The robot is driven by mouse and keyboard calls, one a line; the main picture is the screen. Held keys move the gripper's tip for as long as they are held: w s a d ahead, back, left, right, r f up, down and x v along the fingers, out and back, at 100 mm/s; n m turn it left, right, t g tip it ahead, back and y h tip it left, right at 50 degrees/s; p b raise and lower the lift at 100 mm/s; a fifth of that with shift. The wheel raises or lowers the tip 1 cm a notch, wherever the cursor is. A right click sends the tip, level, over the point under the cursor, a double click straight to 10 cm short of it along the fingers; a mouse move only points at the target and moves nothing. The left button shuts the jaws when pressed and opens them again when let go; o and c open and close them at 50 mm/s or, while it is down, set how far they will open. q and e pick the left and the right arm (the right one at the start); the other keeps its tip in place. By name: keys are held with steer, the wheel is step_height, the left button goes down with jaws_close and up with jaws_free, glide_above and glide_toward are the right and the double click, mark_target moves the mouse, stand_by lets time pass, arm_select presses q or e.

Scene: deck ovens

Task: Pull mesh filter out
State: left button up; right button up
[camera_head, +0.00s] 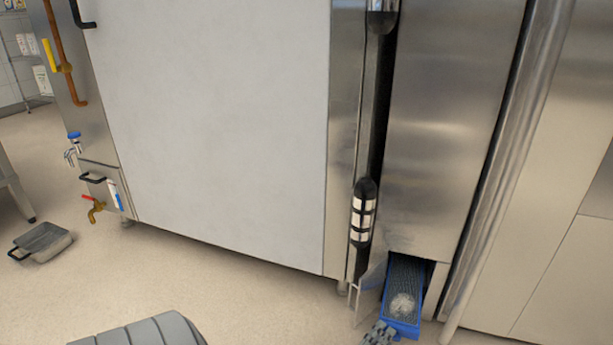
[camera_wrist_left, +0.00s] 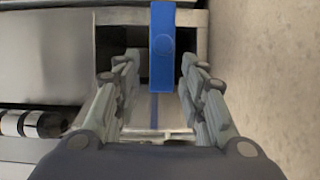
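The mesh filter (camera_head: 402,278) is a blue-framed tray with a grey mesh and a pale clump on it. It sits in a low opening at the bottom of the steel unit, its front end at the mouth. In the left wrist view its blue front (camera_wrist_left: 162,45) appears between the fingertips. My left gripper (camera_head: 380,333) is at the filter's front end, partly cut off by the lower picture edge. In the left wrist view my left gripper (camera_wrist_left: 160,62) is open, with gaps on both sides of the blue part. My right gripper is not in view.
A steel door (camera_head: 362,295) or flap stands open left of the opening. A black and white handle (camera_head: 362,215) hangs above it. A metal pan (camera_head: 42,241) lies on the floor at far left. The floor (camera_head: 230,295) before the large pale panel is clear.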

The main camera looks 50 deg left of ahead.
arm_select(q)
steer(key=s+d+r+m+g+h+p, duration=0.1)
steer(key=s+r+m+g+p, duration=0.3)
steer(key=s+p, duration=0.5)
steer(key=s+d+r+m+g+h+p, duration=0.1)
steer(key=s+d+r+m+g+p, duration=0.3)
steer(key=p, duration=2.1)
steer(key=s+d+r+m+g+h+p, duration=0.1)
steer(key=s+r+m+g+p, duration=0.3)
steer(key=s+r+m+p, duration=0.6)
steer(key=s+d+m+p, duration=0.1)
steer(key=s+m+p, duration=0.1)
steer(key=s+p, duration=0.3)
steer(key=shift+s+d+p, duration=0.3)
steer(key=shift+s+p, duration=0.05)
steer(key=shift+p, duration=1)
steer(key=shift+c, duration=0.2)
